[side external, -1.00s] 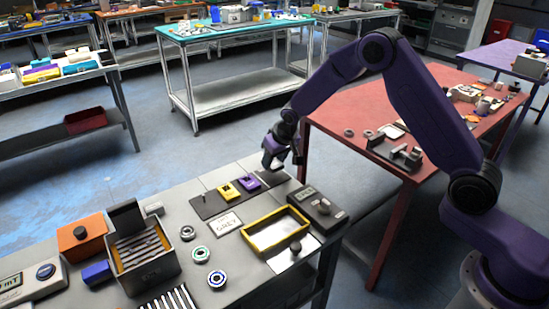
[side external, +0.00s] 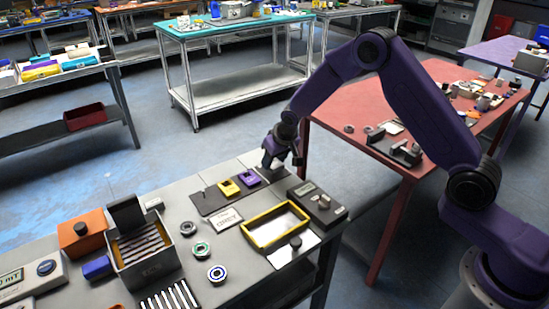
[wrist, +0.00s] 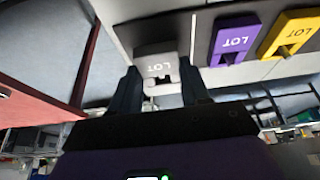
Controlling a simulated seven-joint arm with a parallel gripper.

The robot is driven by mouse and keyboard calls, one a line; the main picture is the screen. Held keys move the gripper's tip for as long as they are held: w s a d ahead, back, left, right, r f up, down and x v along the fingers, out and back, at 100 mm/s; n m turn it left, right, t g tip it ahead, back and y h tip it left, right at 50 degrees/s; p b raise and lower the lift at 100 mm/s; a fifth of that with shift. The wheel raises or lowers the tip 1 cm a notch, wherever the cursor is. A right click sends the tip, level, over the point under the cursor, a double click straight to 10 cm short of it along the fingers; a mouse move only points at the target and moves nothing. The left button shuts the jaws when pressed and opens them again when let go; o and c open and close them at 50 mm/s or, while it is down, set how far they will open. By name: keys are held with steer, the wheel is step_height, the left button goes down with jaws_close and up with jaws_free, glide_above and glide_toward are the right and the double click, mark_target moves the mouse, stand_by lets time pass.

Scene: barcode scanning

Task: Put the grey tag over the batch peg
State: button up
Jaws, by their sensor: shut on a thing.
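The grey tag (wrist: 160,67), lettered LOT, sits between the two fingers of my gripper (wrist: 160,78) in the wrist view. My gripper is shut on it. In the side view my gripper (side external: 272,166) is low at the right end of a dark strip (side external: 212,202), and the tag there is hidden or too small to make out. A yellow tag (side external: 229,188) and a purple tag (side external: 250,178) lie on the strip to its left; both also read LOT in the wrist view. I cannot tell which part is the batch peg.
A card reading GREY (side external: 227,218) lies in front of the strip. A yellow-rimmed tray (side external: 262,241) and a dark device with a display (side external: 318,200) stand to its right. Several round rings, a metal box (side external: 147,262) and an orange box (side external: 82,235) are at left.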

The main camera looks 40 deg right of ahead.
steer(key=shift+f, duration=0.7)
stand_by(0.4)
steer(key=o, duration=1.1)
steer(key=v, duration=1.7)
steer(key=shift+r, duration=0.25)
steer(key=shift+s, duration=0.15)
steer(key=s+a+r+n+g, duration=0.1)
steer(key=s+a+n, duration=0.15)
steer(key=s, duration=0.55)
steer(key=s+a+n+g, duration=0.1)
steer(key=s+a+n, duration=0.15)
steer(key=s, duration=0.55)
steer(key=s+d+n+g, duration=0.1)
steer(key=s+d+n, duration=0.2)
steer(key=s, duration=0.8)
steer(key=s+d+n+g, duration=0.1)
steer(key=s+d+n, duration=0.3)
steer(key=s, duration=0.7)
steer(key=shift+n, duration=0.3)
